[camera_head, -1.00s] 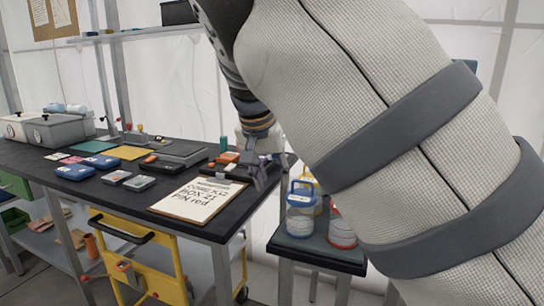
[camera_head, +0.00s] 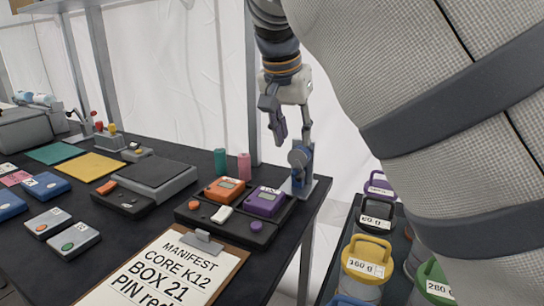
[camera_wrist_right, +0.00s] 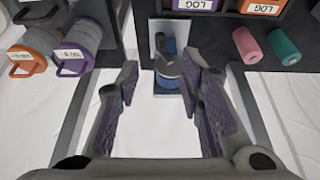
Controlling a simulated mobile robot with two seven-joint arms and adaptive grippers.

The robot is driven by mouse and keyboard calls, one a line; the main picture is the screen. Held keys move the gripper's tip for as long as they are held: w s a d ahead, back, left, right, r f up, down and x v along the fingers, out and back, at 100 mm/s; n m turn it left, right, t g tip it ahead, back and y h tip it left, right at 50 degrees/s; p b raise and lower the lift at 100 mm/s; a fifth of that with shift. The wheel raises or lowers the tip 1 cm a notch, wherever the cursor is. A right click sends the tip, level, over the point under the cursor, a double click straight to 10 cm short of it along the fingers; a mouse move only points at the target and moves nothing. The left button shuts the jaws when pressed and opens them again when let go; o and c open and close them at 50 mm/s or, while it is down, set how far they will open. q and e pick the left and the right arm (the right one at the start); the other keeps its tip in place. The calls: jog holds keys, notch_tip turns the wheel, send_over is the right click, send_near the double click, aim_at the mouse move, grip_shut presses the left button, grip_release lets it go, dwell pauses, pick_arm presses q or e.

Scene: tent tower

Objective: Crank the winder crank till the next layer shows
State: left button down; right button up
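The winder (camera_head: 301,158) is a small blue unit on a grey bracket at the right corner of the black table. In the right wrist view its blue body (camera_wrist_right: 172,48) shows with a grey crank part (camera_wrist_right: 168,68) in front. My right gripper (camera_head: 290,138) points down just above the winder. In the right wrist view the gripper (camera_wrist_right: 160,75) is open, with the crank part beyond and between its fingertips. I cannot tell whether a finger touches it. No layer or label on the winder is readable. My left gripper is not in view.
A dark tray (camera_head: 235,228) with orange and purple boxes sits beside the winder. Green (camera_head: 220,161) and pink (camera_head: 244,166) cylinders stand behind it. A manifest clipboard (camera_head: 165,272) lies in front. Labelled weights, including a yellow one (camera_head: 367,262), stand on a lower surface to the right.

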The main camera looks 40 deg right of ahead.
aim_at(299, 175)
jog(key=x, duration=1.1)
jog(key=shift+w+d+f, duration=0.1)
jog(key=shift+d+f, duration=0.1)
jog(key=shift+f, duration=0.1)
grip_shut()
